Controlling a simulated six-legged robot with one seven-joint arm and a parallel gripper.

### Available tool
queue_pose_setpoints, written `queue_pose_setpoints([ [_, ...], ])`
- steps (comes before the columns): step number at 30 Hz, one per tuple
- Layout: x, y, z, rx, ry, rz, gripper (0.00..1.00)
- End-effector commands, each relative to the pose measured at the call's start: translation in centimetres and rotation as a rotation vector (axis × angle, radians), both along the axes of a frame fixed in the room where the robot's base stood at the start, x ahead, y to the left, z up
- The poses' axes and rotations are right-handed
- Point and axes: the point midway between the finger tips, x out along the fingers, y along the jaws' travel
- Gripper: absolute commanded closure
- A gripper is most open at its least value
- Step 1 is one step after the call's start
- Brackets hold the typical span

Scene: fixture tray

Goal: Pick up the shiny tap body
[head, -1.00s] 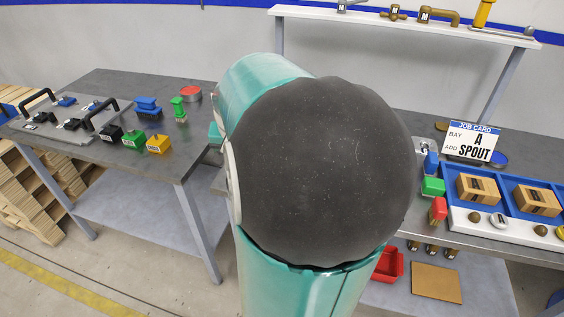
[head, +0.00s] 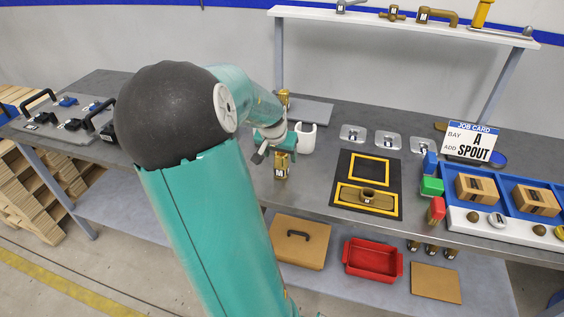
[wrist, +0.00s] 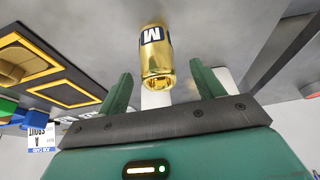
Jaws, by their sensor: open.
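The shiny gold tap body (head: 281,168), with an M label, stands upright on the grey workbench (head: 322,182) just in front of my gripper (head: 268,147). In the wrist view the tap body (wrist: 155,50) shows ahead of the gap between the two green fingers of my gripper (wrist: 162,82). The fingers are apart, with nothing clamped between them. Whether they overlap the tap body in depth, I cannot tell. My arm hides part of the bench to the left.
A white cup (head: 305,138) stands close to the right of my gripper, and another brass piece (head: 284,97) rises behind it. A black mat with yellow frames (head: 385,163) holds a duller brass part (head: 368,196). A job card (head: 472,142) stands further right.

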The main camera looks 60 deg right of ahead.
Motion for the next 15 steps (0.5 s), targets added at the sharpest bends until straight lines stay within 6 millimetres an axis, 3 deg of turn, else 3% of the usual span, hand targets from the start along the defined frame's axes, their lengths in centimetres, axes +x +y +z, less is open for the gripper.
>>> queue_pose_setpoints([
  [10, -0.2, -1.5, -3.9, 0.002, 0.002, -0.003, 0.33],
  [15, 0.0, -2.0, -5.0, 0.0, 0.0, 0.0, 0.33],
])
